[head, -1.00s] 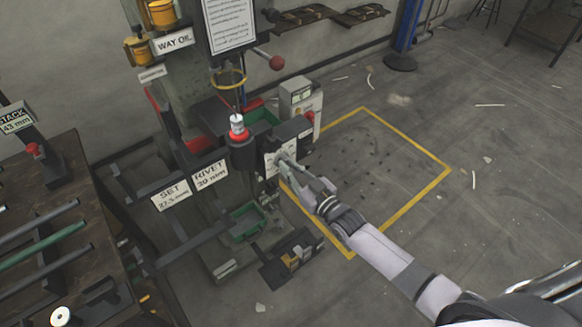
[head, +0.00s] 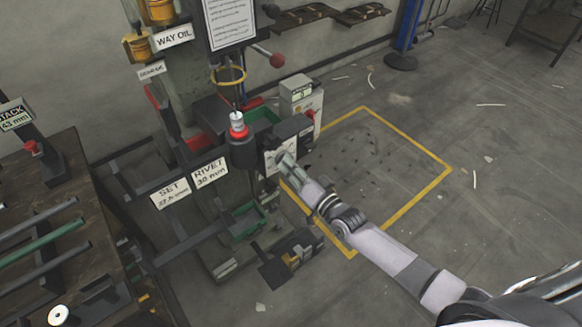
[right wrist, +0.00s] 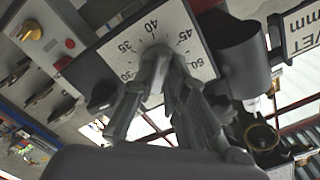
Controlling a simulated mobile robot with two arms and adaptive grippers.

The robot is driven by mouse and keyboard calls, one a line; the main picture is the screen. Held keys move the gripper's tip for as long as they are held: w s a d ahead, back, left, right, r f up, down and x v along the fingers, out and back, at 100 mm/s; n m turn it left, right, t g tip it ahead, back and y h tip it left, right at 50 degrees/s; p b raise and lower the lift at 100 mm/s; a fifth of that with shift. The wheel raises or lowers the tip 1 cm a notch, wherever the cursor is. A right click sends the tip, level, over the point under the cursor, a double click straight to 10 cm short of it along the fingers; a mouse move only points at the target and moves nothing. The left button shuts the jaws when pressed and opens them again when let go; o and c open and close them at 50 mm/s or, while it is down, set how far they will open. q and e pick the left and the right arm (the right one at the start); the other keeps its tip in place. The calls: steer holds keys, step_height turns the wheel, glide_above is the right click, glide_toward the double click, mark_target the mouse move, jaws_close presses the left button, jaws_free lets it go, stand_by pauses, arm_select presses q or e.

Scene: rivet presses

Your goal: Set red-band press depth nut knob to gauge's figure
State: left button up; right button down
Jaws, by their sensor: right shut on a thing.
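The red-band press (head: 238,133) stands in the middle of the head view, with a red ring around its dark head. Its white dial plate (head: 278,157) is on the front, partly hidden by my right gripper (head: 286,160). The right wrist view shows the dial plate (right wrist: 190,35) with figures from 30 to 50. My right gripper (right wrist: 158,62) is shut on the depth nut knob (right wrist: 155,50) at the dial's middle; the fingers hide most of the knob and any pointer. The gauge (head: 14,115) at far left reads "STACK 43 mm". My left gripper is not in view.
SET (head: 170,193) and RIVET (head: 210,173) signs hang left of the dial; RIVET seems to read 30 mm, and the SET figure is blurred. A dark bench (head: 60,160) with rods stands at left. Yellow-marked floor (head: 375,165) at right is clear apart from small scraps.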

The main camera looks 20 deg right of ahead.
steer(key=shift+m, duration=0.5)
steer(key=c, duration=1.6)
jaws_free()
steer(key=v, duration=1.2)
